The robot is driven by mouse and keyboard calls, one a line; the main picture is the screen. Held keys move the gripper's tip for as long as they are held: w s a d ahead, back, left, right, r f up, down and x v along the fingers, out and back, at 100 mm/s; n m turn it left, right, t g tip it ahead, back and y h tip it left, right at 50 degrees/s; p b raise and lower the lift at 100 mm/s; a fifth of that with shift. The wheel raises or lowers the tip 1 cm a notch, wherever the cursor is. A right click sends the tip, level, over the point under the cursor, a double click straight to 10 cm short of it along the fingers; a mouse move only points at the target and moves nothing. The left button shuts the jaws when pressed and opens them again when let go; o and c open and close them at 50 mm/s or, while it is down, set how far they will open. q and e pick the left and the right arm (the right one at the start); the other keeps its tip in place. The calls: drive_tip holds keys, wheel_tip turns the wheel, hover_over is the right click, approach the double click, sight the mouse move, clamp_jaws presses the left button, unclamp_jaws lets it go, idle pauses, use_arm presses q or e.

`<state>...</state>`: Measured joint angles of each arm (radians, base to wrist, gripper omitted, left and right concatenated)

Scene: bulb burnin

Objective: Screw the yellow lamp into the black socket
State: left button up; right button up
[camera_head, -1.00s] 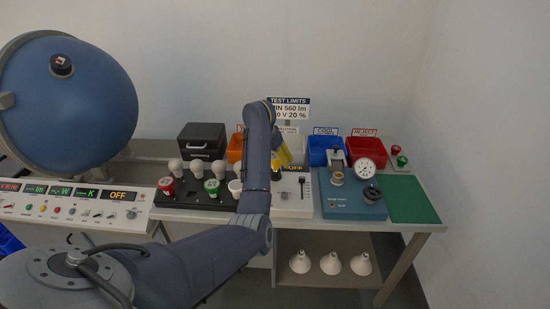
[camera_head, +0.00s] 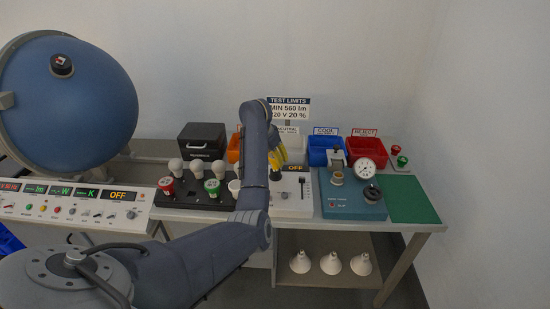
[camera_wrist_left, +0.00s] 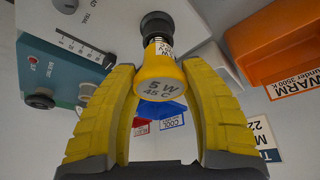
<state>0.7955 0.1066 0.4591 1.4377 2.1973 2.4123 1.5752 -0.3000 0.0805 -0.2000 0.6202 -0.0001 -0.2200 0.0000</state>
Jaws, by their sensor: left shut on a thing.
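The yellow lamp (camera_wrist_left: 160,78), marked 5 W, is between the fingertips of my left gripper (camera_wrist_left: 157,80) in the left wrist view, and the gripper is shut on it. The lamp's narrow end, with a white label, meets the black socket (camera_wrist_left: 157,22) there; how deep it sits cannot be told. In the head view my left gripper (camera_head: 277,157) is over the white tester box (camera_head: 292,205), with the black socket (camera_head: 275,175) just below it. The lamp is hard to separate from the yellow fingers in that view. My right gripper is not in view.
Left of the box, a black rack (camera_head: 210,201) holds white, red and green lamps. Orange, blue (camera_head: 317,147) and red bins (camera_head: 360,147) stand behind. A teal device with a gauge (camera_head: 352,205) is to the right. The green mat (camera_head: 412,203) is bare.

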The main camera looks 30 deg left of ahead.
use_arm(q)
drive_tip(key=m+h, duration=0.1)
drive_tip(key=m, duration=0.1)
drive_tip(key=m+h, duration=0.1)
drive_tip(key=m, duration=0.2)
drive_tip(key=shift+w+m+g, duration=0.1)
drive_tip(key=shift+m+g, duration=0.2)
drive_tip(key=shift+g, duration=0.1)
drive_tip(key=m, duration=0.2)
drive_tip(key=m+g+h, duration=0.1)
drive_tip(key=m, duration=0.1)
drive_tip(key=shift+m+g, duration=0.3)
drive_tip(key=shift+c, duration=0.2)
drive_tip(key=m+g, duration=0.1)
drive_tip(key=m, duration=0.4)
drive_tip(key=shift+w+a+r+g+h, duration=0.1)
drive_tip(key=shift+g+h, duration=0.3)
drive_tip(key=m+g, duration=0.1)
drive_tip(key=m, duration=0.2)
drive_tip(key=m+g, duration=0.1)
drive_tip(key=m, duration=0.1)
drive_tip(key=shift+m+y, duration=0.3)
drive_tip(key=shift+m, duration=0.1)
drive_tip(key=shift+a, duration=0.1)
drive_tip(key=o, duration=1)
drive_tip(key=shift+o, duration=0.2)
